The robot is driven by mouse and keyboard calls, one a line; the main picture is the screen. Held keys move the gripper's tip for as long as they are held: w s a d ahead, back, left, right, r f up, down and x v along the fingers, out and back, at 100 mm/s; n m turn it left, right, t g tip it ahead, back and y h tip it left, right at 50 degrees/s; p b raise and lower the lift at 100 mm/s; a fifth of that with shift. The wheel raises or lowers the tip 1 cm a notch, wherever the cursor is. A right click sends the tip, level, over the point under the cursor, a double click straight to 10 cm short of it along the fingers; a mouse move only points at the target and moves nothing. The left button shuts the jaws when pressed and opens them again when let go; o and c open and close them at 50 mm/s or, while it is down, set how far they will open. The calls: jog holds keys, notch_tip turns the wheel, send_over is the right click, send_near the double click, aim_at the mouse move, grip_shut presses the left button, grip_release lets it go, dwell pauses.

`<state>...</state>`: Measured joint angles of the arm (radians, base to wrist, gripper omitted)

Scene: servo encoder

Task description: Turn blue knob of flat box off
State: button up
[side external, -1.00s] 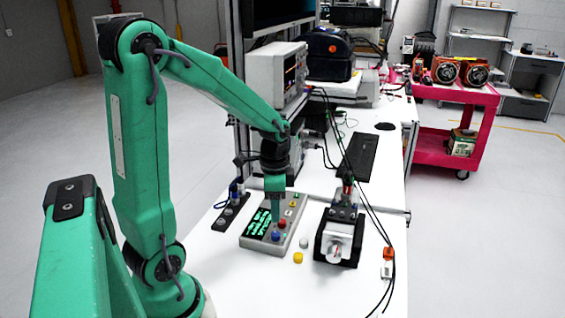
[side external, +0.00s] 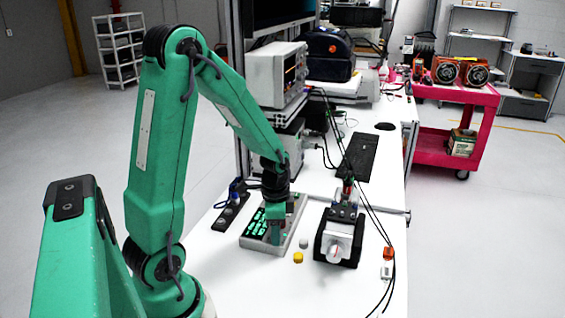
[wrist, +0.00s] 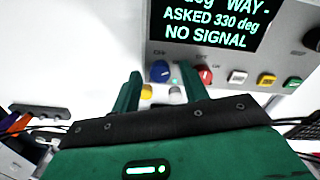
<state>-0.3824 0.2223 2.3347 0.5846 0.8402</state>
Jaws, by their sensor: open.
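The flat grey box (side external: 256,245) lies on the white table, its dark screen with green text tilted up. In the wrist view, the blue knob (wrist: 160,71) is at the box's near edge, below the screen (wrist: 210,22). My gripper (wrist: 161,76) is open, with one green finger on each side of the blue knob in that picture; I cannot tell whether either touches it. In the side view my gripper (side external: 277,235) is low over the box's near part and hides the blue knob.
A red knob (wrist: 204,76) sits close beside my right finger, with white, yellow and green buttons beyond it. A yellow piece (side external: 298,258) and a grey piece (side external: 303,243) are on the table near the box. A black-and-silver motor mount (side external: 338,240) stands to the right.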

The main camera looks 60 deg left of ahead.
grip_shut()
jog(key=shift+n, duration=0.4)
jog(key=n, duration=1.1)
dwell(0.4)
dwell(0.5)
grip_release()
